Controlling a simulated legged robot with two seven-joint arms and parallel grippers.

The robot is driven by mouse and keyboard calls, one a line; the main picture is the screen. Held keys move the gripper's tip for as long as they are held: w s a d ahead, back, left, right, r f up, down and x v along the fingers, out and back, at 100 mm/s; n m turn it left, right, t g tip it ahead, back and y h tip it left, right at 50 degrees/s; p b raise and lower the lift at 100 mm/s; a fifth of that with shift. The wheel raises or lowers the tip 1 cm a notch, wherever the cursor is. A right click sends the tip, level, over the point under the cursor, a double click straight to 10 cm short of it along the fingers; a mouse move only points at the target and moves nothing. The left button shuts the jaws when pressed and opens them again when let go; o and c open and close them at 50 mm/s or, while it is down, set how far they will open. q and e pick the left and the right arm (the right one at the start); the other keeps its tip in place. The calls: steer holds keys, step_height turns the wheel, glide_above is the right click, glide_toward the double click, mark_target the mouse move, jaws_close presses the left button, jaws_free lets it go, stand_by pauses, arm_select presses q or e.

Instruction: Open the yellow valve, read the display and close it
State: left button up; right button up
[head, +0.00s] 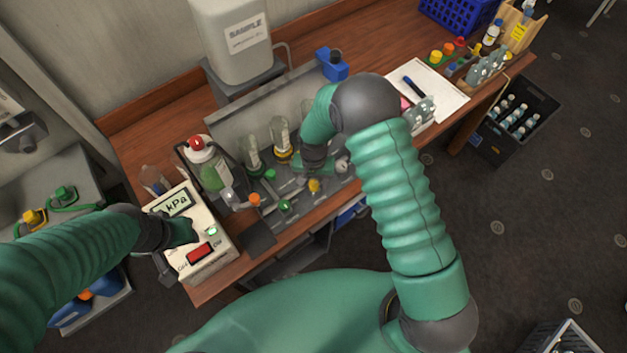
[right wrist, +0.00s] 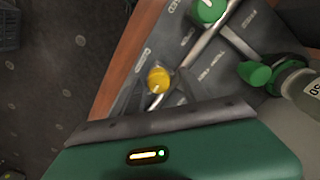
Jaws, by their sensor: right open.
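The yellow valve (head: 314,185) is a small yellow knob on the grey panel of the rig on the bench. It shows larger in the right wrist view (right wrist: 159,80), just beyond my right gripper's dark edge. My right gripper (head: 312,168) is open, over the panel close to the yellow valve; I cannot tell whether they touch. The display (head: 175,204) on the cream box shows "kPa"; I cannot make out a number. My left gripper (head: 184,233) is at the box, beside a lit green button (head: 211,231) and below the display; its fingers are unclear.
Green (head: 286,206) and orange (head: 254,199) knobs sit left of the yellow valve. Several bottles stand behind them on the rig. A red switch (head: 200,252) is on the box. A sample container (head: 232,40) stands behind. A clipboard (head: 430,85) lies right.

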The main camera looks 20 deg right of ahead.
steer(key=shift+a, duration=0.1)
steer(key=shift+c, duration=1.3)
steer(key=shift+d, duration=0.3)
jaws_close()
